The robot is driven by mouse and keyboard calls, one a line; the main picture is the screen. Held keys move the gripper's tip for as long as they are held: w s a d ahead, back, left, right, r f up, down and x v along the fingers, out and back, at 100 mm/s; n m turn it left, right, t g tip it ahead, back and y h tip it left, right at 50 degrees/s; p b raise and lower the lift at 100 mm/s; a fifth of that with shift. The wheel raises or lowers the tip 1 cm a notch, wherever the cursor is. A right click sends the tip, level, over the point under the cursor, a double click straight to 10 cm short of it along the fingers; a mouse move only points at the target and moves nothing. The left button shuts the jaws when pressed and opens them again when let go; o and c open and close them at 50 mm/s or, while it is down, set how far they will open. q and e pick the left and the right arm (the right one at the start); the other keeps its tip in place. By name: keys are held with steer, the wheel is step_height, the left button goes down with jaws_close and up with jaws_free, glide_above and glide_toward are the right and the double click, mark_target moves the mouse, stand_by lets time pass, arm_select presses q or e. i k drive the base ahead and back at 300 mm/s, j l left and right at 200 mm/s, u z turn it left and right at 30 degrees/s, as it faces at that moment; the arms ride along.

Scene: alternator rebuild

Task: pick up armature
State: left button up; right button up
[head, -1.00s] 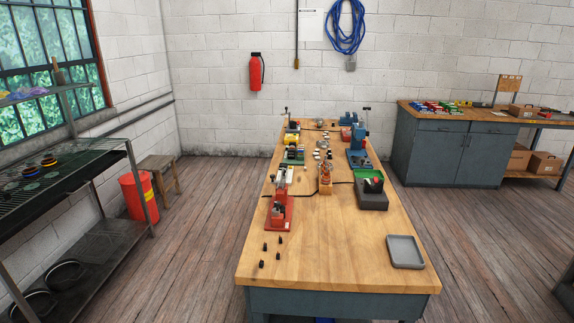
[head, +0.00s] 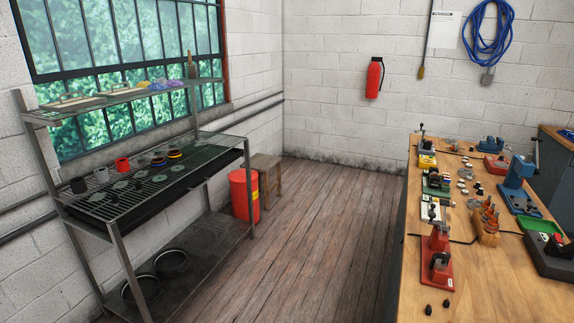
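I cannot make out for certain which thing is the armature. On the upper wire rack at the left stand small parts: a black cup-shaped piece (head: 78,185), a grey one (head: 101,175), a red one (head: 122,164), and dark rings with coloured bands (head: 174,154). Flat dark discs (head: 122,185) lie near them. On the wooden workbench (head: 500,290) at the right, a wooden block (head: 487,232) holds several orange-handled pieces, with a red fixture (head: 438,262) in front of it. Neither of my grippers is in view.
The wire shelf unit (head: 118,255) stands by the window, with two round rings on its lower shelf. A red bin (head: 243,196) and a wooden stool (head: 266,170) stand beyond it. Wooden floor (head: 320,235) is clear between shelf and workbench.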

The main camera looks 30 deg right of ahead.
mark_target(483, 206)
steer(key=i+j, duration=0.15)
steer(key=i, duration=0.3)
steer(key=i+j, duration=0.2)
steer(key=i, duration=0.2)
steer(key=i+l+z, duration=0.1)
steer(key=i+z, duration=0.15)
steer(key=z, duration=0.15)
steer(key=i+z, duration=0.25)
steer(key=z, duration=0.15)
steer(key=i+j+z, duration=0.1)
steer(key=i+z, duration=0.25)
steer(key=i+l+z, duration=0.1)
steer(key=i+z, duration=0.6)
steer(key=i, duration=0.2)
steer(key=i+j+z, duration=0.2)
steer(key=i+z, duration=0.4)
steer(key=z, duration=0.2)
steer(key=i+j+z, duration=0.2)
steer(key=z, duration=0.25)
steer(key=i+j+z, duration=0.25)
steer(key=z, duration=0.2)
steer(key=i+j+z, duration=0.25)
steer(key=z, duration=0.2)
steer(key=i+j+z, duration=0.1)
steer(key=j+z, duration=0.35)
steer(key=i+j+z, duration=0.35)
steer(key=j, duration=0.1)
